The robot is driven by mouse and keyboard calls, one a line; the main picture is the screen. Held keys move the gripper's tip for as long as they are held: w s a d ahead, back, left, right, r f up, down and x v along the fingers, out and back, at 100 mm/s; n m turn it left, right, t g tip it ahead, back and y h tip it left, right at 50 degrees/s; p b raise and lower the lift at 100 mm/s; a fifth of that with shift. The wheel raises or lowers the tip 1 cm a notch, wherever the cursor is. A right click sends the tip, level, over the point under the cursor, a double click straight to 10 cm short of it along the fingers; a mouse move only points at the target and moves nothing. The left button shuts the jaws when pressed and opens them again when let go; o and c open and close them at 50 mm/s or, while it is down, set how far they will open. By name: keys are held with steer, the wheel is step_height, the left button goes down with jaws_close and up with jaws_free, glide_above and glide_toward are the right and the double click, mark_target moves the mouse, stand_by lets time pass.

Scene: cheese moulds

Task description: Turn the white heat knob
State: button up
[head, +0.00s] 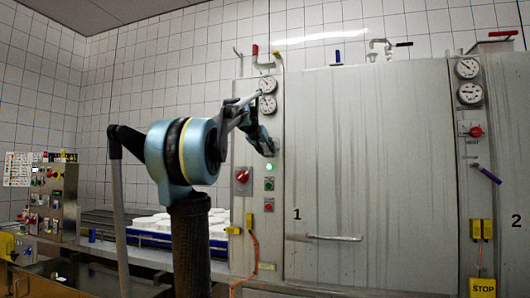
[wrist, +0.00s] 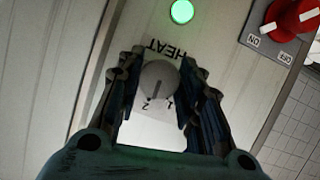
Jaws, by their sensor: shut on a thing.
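The white heat knob (wrist: 158,80) sits on a pale panel under the printed word HEAT in the wrist view. A dark pointer line on it runs downward in the picture, and the marks 1 and 2 show just below. My gripper (wrist: 158,68) has one finger on each side of the knob and is shut on it. In the head view my gripper (head: 267,145) is at the narrow control column left of door 1. The knob is not clearly visible there, as my fingers cover that spot.
A lit green lamp (wrist: 182,11) is above the label. A red ON/OFF switch (wrist: 290,18) is at the upper right; it also shows in the head view (head: 242,176). Door 1 (head: 345,180) has a horizontal handle (head: 335,238). Two gauges (head: 267,95) are above my gripper.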

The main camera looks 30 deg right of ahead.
steer(key=o, duration=1.1)
steer(key=shift+w+a, duration=0.15)
steer(key=shift+w, duration=0.05)
steer(key=shift+c, duration=0.2)
steer(key=shift+s, duration=0.1)
steer(key=v, duration=1.1)
steer(key=shift+a+r, duration=0.15)
steer(key=shift+a, duration=0.25)
steer(key=shift+s, duration=0.1)
